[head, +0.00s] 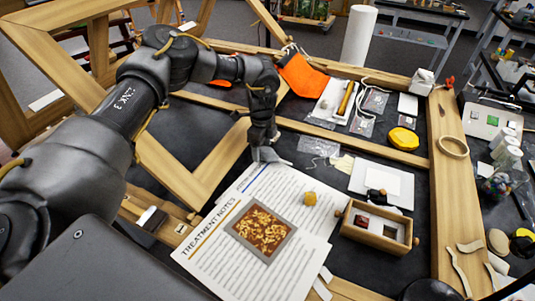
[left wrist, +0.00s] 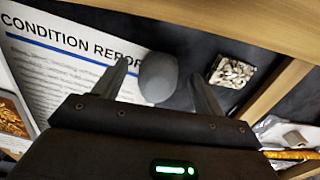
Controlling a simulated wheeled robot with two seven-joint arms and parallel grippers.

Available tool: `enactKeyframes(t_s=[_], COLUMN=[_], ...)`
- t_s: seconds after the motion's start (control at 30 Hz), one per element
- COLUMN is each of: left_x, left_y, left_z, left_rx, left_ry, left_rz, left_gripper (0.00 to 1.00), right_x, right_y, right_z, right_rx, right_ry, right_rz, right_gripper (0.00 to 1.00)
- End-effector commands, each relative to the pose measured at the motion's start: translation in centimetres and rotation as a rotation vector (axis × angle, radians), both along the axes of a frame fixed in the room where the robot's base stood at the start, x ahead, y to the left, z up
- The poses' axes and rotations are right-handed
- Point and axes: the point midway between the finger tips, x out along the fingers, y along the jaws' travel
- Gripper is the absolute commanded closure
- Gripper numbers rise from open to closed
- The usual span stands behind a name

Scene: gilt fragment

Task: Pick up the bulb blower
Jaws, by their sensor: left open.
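A smooth grey rounded object, which looks like the bulb blower (left wrist: 158,78), shows in the left wrist view between the two fingers of my left gripper (left wrist: 161,73). The fingers stand apart, one on each side of it, and I cannot tell whether either touches it. In the head view my left gripper (head: 265,150) points down at the top edge of the papers, beside the wooden frame. The bulb blower is hard to make out there, mostly covered by the gripper. My right gripper is not in view.
Printed sheets (head: 215,245) with a gilt fragment picture (head: 262,232) lie below the gripper. Wooden frame bars (head: 205,160) edge the space on the left. A small speckled piece (left wrist: 232,71) lies on the dark surface.

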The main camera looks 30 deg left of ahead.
Motion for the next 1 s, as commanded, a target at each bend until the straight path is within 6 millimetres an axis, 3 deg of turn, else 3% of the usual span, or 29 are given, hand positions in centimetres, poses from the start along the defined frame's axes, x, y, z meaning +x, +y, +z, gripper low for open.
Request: enactKeyframes(t_s=[0.17, 0.4, 0.77, 1.0], left_x=[0.0, 0.0, 0.0, 0.0], left_y=[0.0, 0.0, 0.0, 0.0], left_z=[-1.7, -1.9, -1.9, -1.9], left_rx=[0.000, 0.000, 0.000, 0.000], left_ry=[0.001, 0.000, 0.000, -0.001], left_rz=[0.001, 0.001, 0.001, 0.001], left_gripper=[0.29, 0.29, 0.75, 0.78], right_x=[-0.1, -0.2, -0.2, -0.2], right_y=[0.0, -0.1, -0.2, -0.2], right_z=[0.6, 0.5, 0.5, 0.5], right_rx=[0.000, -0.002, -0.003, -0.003], right_ry=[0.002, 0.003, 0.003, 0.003], right_rz=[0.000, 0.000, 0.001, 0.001], right_gripper=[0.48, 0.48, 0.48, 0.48])
